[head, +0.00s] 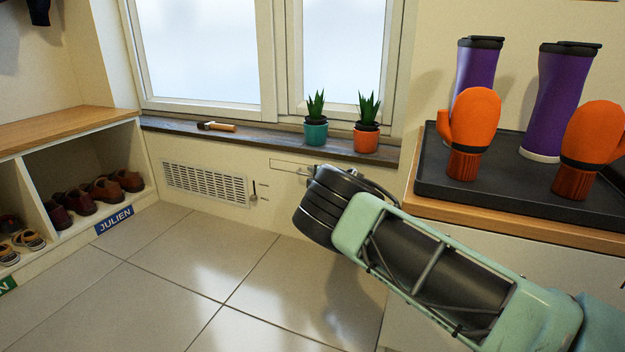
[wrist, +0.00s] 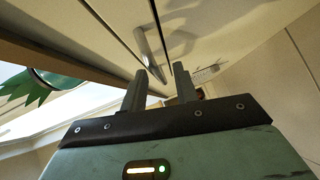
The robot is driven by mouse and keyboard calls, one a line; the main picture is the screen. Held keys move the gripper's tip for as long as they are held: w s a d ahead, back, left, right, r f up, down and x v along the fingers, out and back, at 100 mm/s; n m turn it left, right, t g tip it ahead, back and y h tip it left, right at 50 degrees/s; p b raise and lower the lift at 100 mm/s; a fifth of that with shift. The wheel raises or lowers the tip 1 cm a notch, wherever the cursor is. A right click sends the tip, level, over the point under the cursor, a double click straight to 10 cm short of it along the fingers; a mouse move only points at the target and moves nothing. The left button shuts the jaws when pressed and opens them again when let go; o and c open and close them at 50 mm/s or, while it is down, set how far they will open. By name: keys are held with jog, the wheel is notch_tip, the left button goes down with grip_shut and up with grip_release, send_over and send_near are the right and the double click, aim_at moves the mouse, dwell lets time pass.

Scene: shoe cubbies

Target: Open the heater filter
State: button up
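A flat rectangular panel (head: 285,164) with a thin outline is set in the wall below the window sill, right of the vent grille; I take it for the heater filter cover. It looks closed. In the wrist view the panel face (wrist: 115,38) carries a metal bar handle (wrist: 149,50). My gripper (wrist: 160,69) is open, its two dark fingers apart and pointing at the handle. The handle's near end shows between the fingertips; I cannot tell whether they touch it.
A white vent grille (head: 205,184) and a small lever (head: 254,191) are left of the panel. Two potted plants (head: 316,130) and a wooden-handled brush (head: 217,127) stand on the sill (head: 265,137). A black tray (head: 510,185) is at right. The tiled floor (head: 190,265) is clear.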

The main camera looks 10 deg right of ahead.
grip_shut()
jog(key=s+a+p, duration=0.7)
jog(key=s+a, duration=0.2)
jog(key=s, duration=0.3)
jog(key=shift+s, duration=0.2)
grip_release()
jog(key=shift+s, duration=0.1)
jog(key=p+v, duration=0.8)
jog(key=v, duration=0.9)
